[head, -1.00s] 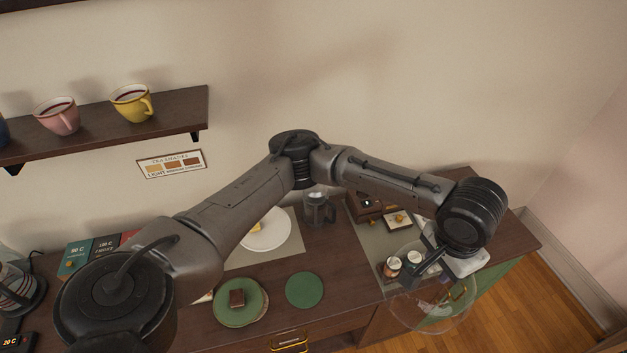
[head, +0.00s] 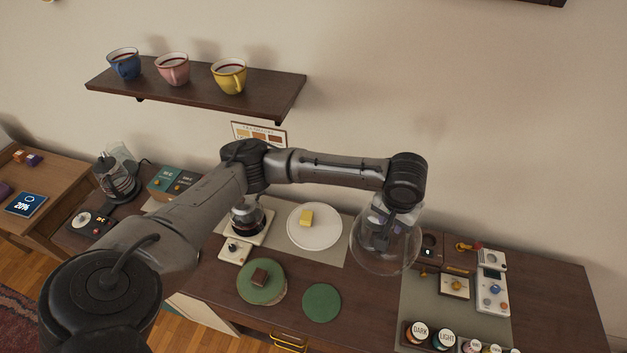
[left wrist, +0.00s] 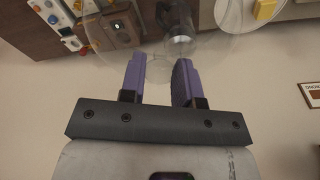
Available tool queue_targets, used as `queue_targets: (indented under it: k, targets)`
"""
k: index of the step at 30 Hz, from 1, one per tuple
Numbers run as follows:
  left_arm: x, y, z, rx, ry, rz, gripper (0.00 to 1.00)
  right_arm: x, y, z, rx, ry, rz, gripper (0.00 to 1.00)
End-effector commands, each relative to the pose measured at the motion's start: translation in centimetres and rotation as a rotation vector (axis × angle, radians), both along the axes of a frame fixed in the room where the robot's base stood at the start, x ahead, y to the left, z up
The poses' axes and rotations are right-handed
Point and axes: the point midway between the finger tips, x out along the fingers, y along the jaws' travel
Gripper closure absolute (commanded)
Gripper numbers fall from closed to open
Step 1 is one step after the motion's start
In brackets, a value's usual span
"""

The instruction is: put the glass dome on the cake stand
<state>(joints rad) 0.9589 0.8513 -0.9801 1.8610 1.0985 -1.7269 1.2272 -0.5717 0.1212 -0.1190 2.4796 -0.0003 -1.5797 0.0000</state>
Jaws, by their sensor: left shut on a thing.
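The clear glass dome (head: 398,262) hangs from my left gripper (head: 380,238), just right of a round white plate or stand (head: 333,236) bearing a yellow block of cake (head: 307,218). I cannot tell the plate's height. The dome is apart from the plate, seemingly above the table. In the left wrist view the purple fingers of my left gripper (left wrist: 160,68) are shut on the dome's top; its clear wall (left wrist: 100,38) spreads beyond them. The white plate (left wrist: 230,15) shows there at the top right. My right gripper is in neither view.
A coffee maker (head: 247,222) stands left. Jars (head: 417,333) and small devices (head: 492,290) are right. A cup shelf (head: 200,90) is on the wall.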

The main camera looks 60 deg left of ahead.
Motion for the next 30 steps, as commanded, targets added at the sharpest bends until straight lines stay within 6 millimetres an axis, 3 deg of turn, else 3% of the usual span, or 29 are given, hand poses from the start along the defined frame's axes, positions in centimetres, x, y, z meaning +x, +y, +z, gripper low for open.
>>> queue_targets:
  k: [1,6,15,21,30]
  targets:
    - [-0.1,2.4,-0.9,0.001,0.009,0.082,1.0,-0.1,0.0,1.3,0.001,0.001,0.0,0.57]
    - [-1.0,9.7,-4.8,0.004,-0.002,0.309,1.0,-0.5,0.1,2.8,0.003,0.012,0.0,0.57]
    - [-4.1,19.4,-8.6,0.005,-0.014,0.551,1.0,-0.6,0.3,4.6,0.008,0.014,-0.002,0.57]
    - [-5.7,22.8,-9.5,0.003,-0.019,0.624,1.0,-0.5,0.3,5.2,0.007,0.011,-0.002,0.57]
    - [-6.2,23.9,-10.2,0.002,-0.022,0.645,1.0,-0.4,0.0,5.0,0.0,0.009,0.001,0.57]
